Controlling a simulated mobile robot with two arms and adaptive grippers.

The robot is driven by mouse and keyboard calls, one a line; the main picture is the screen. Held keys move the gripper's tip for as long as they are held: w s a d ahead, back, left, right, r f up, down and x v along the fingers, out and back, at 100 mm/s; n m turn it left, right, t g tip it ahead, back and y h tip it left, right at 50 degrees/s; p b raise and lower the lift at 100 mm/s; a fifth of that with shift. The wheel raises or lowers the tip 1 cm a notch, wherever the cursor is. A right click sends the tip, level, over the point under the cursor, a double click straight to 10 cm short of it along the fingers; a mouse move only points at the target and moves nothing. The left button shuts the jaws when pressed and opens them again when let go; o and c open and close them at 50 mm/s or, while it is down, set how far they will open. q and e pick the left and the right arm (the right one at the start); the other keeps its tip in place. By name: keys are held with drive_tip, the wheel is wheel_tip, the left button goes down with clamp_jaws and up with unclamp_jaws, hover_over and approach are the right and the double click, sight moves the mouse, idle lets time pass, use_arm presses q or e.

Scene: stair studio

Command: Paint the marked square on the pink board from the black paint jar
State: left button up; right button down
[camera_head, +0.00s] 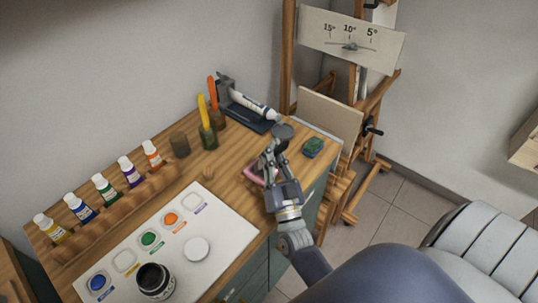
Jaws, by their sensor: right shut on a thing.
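The black paint jar (155,281) stands open at the lower left, with black paint showing in its mouth. A small pink piece (253,174), possibly the pink board, shows beside my right gripper, which hides most of it. No marked square can be made out. My right gripper (279,146) points away from me over the right part of the desk. It is shut on a dark, round-ended thing (284,131) at its fingertips; what it is cannot be told. My left gripper is out of view.
A white palette board (222,217) with colour patches and a white disc (197,249) lies left of my arm. Several paint bottles (105,189) line the back left. Brush cups (208,136), a dark stand (245,112) and a green sponge-like block (313,147) surround the gripper. An easel (288,60) stands behind.

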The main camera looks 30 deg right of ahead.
drive_tip(key=d, duration=0.2)
drive_tip(key=w+d, duration=0.1)
drive_tip(key=d, duration=0.1)
drive_tip(key=shift+w+d, duration=0.2)
drive_tip(key=shift+d, duration=0.1)
idle(0.5)
drive_tip(key=shift+a+r, duration=0.1)
drive_tip(key=shift+r, duration=0.05)
wheel_tip(320, 180, up, 6)
drive_tip(key=p, duration=0.5)
wheel_tip(320, 180, up, 3)
drive_tip(key=p, duration=0.3)
idle(0.3)
idle(0.9)
